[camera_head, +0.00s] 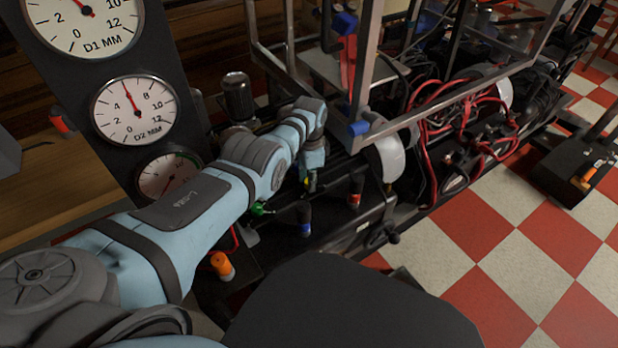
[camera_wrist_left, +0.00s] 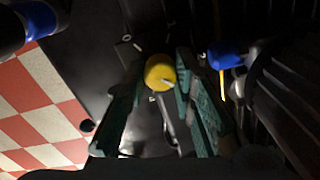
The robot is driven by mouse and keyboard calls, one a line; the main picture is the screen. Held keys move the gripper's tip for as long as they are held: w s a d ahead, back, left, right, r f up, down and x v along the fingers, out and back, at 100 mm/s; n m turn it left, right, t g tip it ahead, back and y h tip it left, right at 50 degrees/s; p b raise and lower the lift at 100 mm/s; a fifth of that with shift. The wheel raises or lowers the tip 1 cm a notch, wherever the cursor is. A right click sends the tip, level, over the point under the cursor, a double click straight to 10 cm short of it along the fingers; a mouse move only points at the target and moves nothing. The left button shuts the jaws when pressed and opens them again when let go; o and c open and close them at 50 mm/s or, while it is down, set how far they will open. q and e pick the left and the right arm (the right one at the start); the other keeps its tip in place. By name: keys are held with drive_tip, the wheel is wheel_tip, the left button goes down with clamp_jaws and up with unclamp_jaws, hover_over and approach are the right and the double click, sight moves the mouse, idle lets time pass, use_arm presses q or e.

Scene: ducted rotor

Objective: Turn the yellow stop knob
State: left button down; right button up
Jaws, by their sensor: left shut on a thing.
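The yellow stop knob (camera_wrist_left: 160,72) shows in the left wrist view as a round yellow cap with a pale mark on its face. My left gripper (camera_wrist_left: 160,80) has its two green-padded fingers on either side of the knob, shut on it. In the head view my left arm reaches in from the left, and the left gripper (camera_head: 311,183) is mostly hidden below its wrist, with only a little yellow visible there. My right gripper is in neither view.
Close by are a green knob (camera_head: 258,209), a blue-banded handle (camera_head: 304,230), a red-banded handle (camera_head: 354,200) and an orange knob (camera_head: 222,265). A dial panel (camera_head: 134,109) stands left. A metal frame (camera_head: 365,60) and red hoses (camera_head: 470,110) lie beyond. Checkered floor is open at right.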

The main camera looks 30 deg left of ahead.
use_arm(q)
drive_tip(key=shift+w+m, duration=0.15)
drive_tip(key=shift+m, duration=0.65)
drive_tip(key=shift+a+r, duration=0.1)
drive_tip(key=c, duration=1.3)
unclamp_jaws()
drive_tip(key=shift+c, duration=0.2)
wheel_tip(320, 180, up, 7)
drive_tip(key=shift+r, duration=0.2)
drive_tip(key=shift+f, duration=0.1)
